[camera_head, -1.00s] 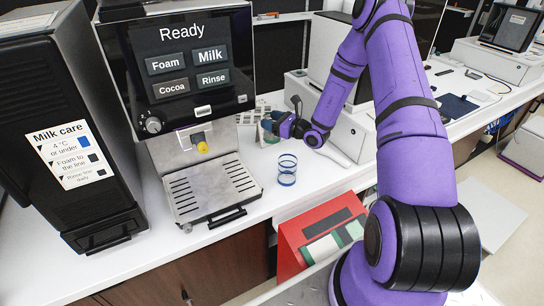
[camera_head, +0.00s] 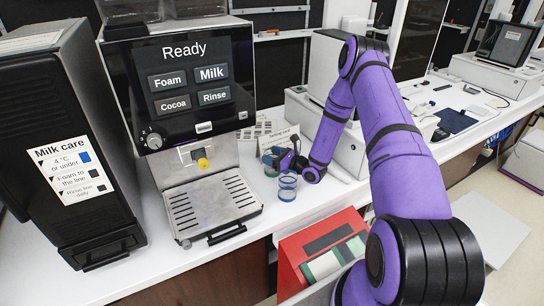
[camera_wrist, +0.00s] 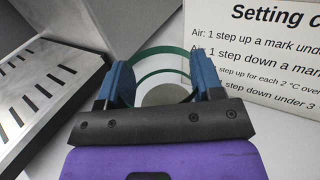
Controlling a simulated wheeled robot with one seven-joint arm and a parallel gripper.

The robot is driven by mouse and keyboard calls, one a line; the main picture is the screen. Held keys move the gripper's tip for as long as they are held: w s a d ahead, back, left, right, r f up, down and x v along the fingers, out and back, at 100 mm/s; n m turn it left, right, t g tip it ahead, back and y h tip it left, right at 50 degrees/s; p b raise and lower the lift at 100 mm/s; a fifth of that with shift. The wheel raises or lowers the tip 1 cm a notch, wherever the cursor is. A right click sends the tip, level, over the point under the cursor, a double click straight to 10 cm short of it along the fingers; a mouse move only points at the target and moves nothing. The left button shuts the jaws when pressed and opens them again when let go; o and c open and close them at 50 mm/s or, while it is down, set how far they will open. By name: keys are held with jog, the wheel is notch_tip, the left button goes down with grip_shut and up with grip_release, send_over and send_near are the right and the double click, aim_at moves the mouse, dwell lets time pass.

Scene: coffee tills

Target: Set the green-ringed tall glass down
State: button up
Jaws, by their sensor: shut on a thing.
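My gripper (camera_head: 284,161) is shut on the green-ringed tall glass (camera_head: 270,163), just right of the coffee machine's drip tray. In the wrist view the blue fingers of the gripper (camera_wrist: 166,84) sit either side of the clear glass, and its green ring (camera_wrist: 180,50) shows between and beyond them. The glass looks about upright and low over the white counter; I cannot tell whether its base touches. A blue-ringed glass (camera_head: 287,186) stands close in front of it in the head view, overlapping my gripper's edge.
The coffee machine's drip tray (camera_head: 212,207) lies to the left. A printed "Setting" card (camera_head: 277,141) stands right behind the glass, and it fills the right of the wrist view (camera_wrist: 265,50). A red box (camera_head: 322,250) is at the counter's front. Counter in front of the blue-ringed glass is clear.

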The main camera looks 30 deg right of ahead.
jog(key=o, duration=0.7)
jog(key=shift+f, duration=0.1)
jog(key=shift+o, duration=0.2)
jog(key=shift+s+d, duration=0.1)
jog(key=v, duration=1.1)
jog(key=shift+s+d, duration=0.1)
jog(key=shift+s, duration=0.3)
